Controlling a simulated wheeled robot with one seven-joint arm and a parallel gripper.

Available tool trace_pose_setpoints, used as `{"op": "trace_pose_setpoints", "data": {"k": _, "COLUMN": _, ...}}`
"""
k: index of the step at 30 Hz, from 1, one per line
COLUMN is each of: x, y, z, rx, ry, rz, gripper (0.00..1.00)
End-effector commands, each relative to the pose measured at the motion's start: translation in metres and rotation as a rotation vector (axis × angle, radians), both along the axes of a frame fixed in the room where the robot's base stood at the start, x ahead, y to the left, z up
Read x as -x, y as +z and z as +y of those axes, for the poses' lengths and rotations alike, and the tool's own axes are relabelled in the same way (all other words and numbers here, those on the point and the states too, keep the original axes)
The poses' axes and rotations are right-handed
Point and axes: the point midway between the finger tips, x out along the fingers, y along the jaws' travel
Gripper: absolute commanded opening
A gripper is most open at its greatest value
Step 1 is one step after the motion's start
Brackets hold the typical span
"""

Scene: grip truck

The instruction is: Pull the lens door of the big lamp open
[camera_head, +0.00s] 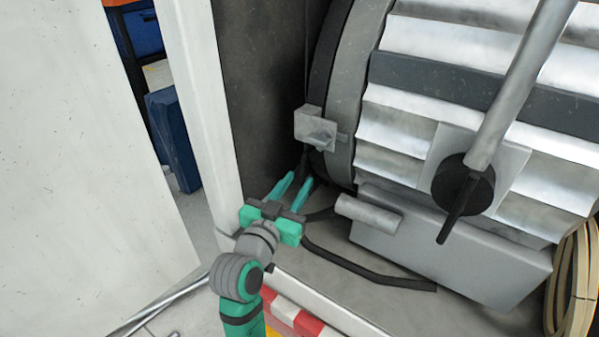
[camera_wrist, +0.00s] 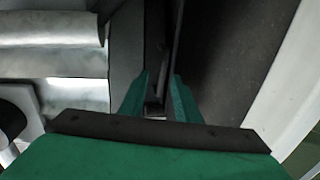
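The big lamp (camera_head: 440,110) is a large grey drum with silvery ribs, lying on its side in the right half of the head view. At its left end is a round rim (camera_head: 350,85) with a dark edge, which looks like the lens door. A grey latch-like block (camera_head: 315,128) sits on this rim. My gripper (camera_head: 298,181) is low at the rim's lower left, below the block, with its green fingers apart. In the wrist view my gripper (camera_wrist: 159,85) points along a dark narrow strip, with a small pale piece between the fingers. Contact cannot be told.
A white panel (camera_head: 80,170) stands on the left, with a white post (camera_head: 200,90) and dark wall (camera_head: 260,80) close beside the gripper. A black cable (camera_head: 360,270) lies on the floor under the lamp. A yoke arm (camera_head: 520,85) crosses the lamp's right side.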

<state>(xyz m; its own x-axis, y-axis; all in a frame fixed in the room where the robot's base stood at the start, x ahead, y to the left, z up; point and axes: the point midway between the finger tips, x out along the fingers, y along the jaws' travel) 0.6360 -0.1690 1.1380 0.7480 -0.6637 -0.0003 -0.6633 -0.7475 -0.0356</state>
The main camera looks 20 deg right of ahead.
Motion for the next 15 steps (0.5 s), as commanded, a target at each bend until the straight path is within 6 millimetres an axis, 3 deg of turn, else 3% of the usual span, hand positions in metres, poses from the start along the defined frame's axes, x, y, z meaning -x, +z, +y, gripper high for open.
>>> {"op": "trace_pose_setpoints", "data": {"k": 6, "x": -0.028, "y": 0.0, "z": -0.017, "rx": -0.001, "ry": 0.008, "rz": 0.0, "gripper": 0.29}}
{"op": "trace_pose_setpoints", "data": {"k": 15, "x": -0.042, "y": 0.0, "z": -0.026, "rx": 0.0, "ry": 0.013, "rz": 0.0, "gripper": 0.29}}
